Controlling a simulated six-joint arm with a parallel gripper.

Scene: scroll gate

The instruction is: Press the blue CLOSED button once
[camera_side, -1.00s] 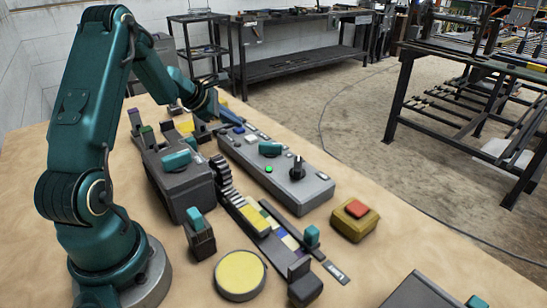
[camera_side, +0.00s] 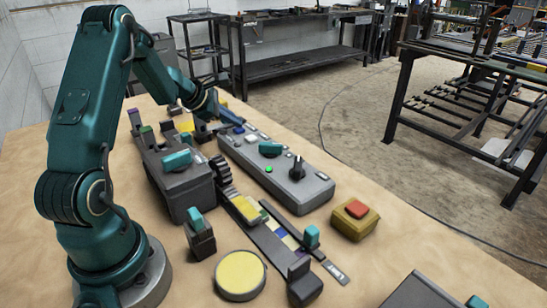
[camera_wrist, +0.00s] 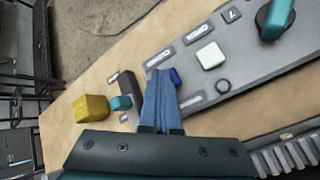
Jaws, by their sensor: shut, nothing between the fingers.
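The blue button (camera_side: 239,130) sits at the far end of the grey control panel (camera_side: 290,180), beside a white button (camera_side: 251,139). In the wrist view the blue button (camera_wrist: 175,76) shows just right of the fingertips, partly hidden by them. My gripper (camera_side: 238,121) is at that far end of the panel, close to the blue button. Its blue fingers are together and empty, and they also show in the wrist view (camera_wrist: 159,72). I cannot tell whether the fingertips touch the button.
The panel also carries a teal knob (camera_side: 270,148), a lit green button (camera_side: 268,169) and a black knob (camera_side: 297,170). A slotted track with coloured strips (camera_side: 275,232) runs alongside. A yellow box with a red button (camera_side: 355,215) stands right. The table's right side is mostly clear.

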